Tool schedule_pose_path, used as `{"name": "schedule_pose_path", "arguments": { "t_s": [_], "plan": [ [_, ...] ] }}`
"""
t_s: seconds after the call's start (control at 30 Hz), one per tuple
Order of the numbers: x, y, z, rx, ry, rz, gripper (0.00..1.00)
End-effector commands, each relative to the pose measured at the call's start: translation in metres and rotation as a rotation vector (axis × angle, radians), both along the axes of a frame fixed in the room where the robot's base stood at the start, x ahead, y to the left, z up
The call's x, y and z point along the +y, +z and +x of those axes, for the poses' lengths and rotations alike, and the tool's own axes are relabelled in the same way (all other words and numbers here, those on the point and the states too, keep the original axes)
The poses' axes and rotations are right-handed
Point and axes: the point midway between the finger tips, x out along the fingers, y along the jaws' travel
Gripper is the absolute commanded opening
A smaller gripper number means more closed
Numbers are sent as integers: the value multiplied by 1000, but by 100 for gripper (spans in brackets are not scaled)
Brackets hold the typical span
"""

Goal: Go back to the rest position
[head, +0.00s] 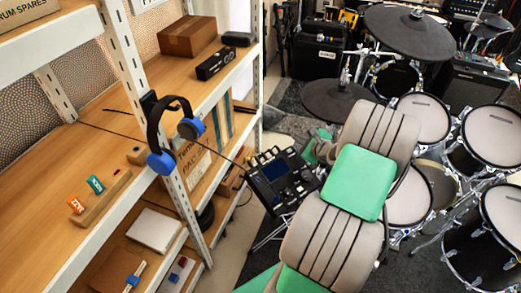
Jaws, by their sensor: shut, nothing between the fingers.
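My arm (365,180), with grey ribbed links and green joints, reaches up from the bottom of the head view and bends near the drum kit. A smaller green and grey part of it (318,150) shows to the left of the upper link, beside the drum module. My gripper's fingers do not show; the far end of the arm is hidden behind its own links.
A shelf rack (190,215) fills the left, with blue-black headphones (165,135) hanging at its post. A cardboard box (187,37) stands on the shelf. A drum module (283,180) and drum kit pads (422,118) crowd the arm. Bare floor shows between rack and module.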

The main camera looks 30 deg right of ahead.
Motion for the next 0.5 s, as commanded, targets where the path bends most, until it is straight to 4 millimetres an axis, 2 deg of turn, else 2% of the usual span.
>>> {"name": "schedule_pose_path", "arguments": {
  "t_s": [0.07, 0.17, 0.27, 0.3, 0.33, 0.4, 0.43, 0.5],
  "plan": [
    [0, 0, 0, 0, 0, 0, 0],
    [29, 12, 14, 56, 113, -100, 0],
    [95, 33, 31, 178, 379, -337, 0],
    [130, 43, 33, 235, 520, -462, 0],
    [156, 51, 31, 277, 632, -563, 0],
    [215, 70, 16, 360, 900, -797, 0],
    [238, 78, 5, 388, 1016, -897, 0],
    [287, 96, -29, 439, 1287, -1121, 0]
  ]
}}
